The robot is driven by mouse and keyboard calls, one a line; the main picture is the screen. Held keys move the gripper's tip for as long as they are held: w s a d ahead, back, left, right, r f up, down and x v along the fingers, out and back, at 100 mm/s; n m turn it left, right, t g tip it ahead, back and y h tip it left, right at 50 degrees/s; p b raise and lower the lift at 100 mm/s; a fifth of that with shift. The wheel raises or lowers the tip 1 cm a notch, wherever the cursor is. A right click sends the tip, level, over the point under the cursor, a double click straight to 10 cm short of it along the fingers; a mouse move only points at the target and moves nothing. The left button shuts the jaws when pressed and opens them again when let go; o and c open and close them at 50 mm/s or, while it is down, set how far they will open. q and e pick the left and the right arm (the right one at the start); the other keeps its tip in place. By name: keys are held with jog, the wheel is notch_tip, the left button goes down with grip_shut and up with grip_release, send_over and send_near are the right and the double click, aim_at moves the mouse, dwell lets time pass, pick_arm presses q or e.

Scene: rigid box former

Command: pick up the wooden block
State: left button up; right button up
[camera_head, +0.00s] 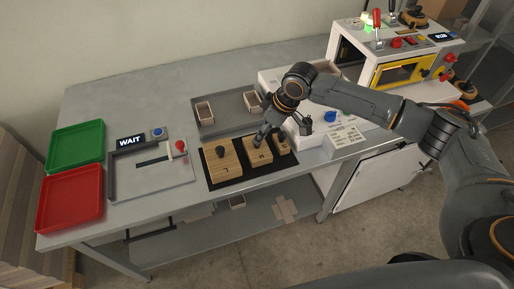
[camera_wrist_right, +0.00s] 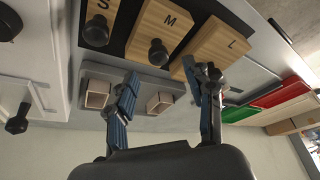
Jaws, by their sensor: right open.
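Three flat wooden blocks with dark knobs lie in a row on a black mat (camera_head: 238,182). The largest, marked L (camera_head: 222,167), is on the left, the M block (camera_head: 259,158) in the middle and the smallest, S (camera_head: 282,144), on the right. In the right wrist view the S block (camera_wrist_right: 103,10), M block (camera_wrist_right: 163,27) and L block (camera_wrist_right: 222,42) also show. My right gripper (camera_wrist_right: 164,70) is open and empty, with the M block's knob showing between and beyond its fingertips. In the head view the gripper (camera_head: 265,136) is over the M block. My left gripper is out of view.
A grey tray (camera_head: 215,128) with small open boxes lies behind the blocks. A grey fixture (camera_head: 152,186), a WAIT sign (camera_head: 131,141), a green tray (camera_head: 77,147) and a red tray (camera_head: 70,198) are to the left. A yellow-framed machine (camera_head: 400,72) stands at right.

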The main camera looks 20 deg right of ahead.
jog(key=shift+p+x, duration=0.7)
jog(key=shift+x, duration=2.3)
jog(key=shift+r, duration=0.1)
grip_shut()
